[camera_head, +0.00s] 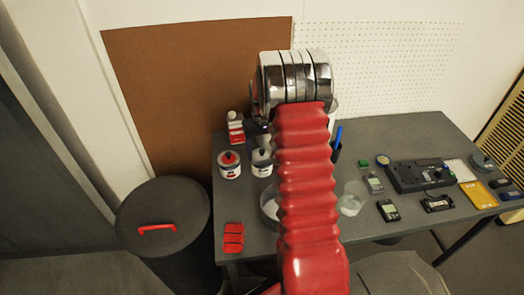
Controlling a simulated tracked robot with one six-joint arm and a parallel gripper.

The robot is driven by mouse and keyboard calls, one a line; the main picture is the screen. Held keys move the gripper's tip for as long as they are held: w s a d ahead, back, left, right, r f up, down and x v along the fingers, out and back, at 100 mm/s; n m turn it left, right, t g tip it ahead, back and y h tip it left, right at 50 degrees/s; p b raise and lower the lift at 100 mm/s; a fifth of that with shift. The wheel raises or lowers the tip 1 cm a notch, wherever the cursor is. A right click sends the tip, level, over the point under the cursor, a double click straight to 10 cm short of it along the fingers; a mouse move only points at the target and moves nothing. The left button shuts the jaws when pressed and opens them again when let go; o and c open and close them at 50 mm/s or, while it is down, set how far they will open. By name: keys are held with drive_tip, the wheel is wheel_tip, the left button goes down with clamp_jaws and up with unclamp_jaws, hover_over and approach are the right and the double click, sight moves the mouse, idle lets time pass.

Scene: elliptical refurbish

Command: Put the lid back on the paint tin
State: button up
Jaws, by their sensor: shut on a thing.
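My arm, with red bellows and metal rings, rises through the middle of the view and hides what lies behind it. My gripper is not seen; it is hidden behind the arm, as is anything it holds. A round, open-looking container (267,211) with a pale inside stands on the grey table (240,207), left of my arm and partly covered by it. It may be the paint tin, but I cannot tell for sure. I see no loose lid.
Two small white tins, one with a red top (229,166) and one with a dark top (261,163), stand behind the container. A clear cup (352,199) stands right of my arm. Devices (418,175) fill the table's right side. A dark bin (165,222) stands at left.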

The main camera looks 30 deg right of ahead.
idle(0.4)
drive_tip(key=o, duration=1.1)
drive_tip(key=shift+o, duration=0.2)
drive_tip(key=shift+o, duration=1.3)
drive_tip(key=shift+r, duration=0.1)
drive_tip(key=shift+r, duration=3.4)
drive_tip(key=shift+c, duration=0.3)
clamp_jaws()
drive_tip(key=shift+f, duration=2.25)
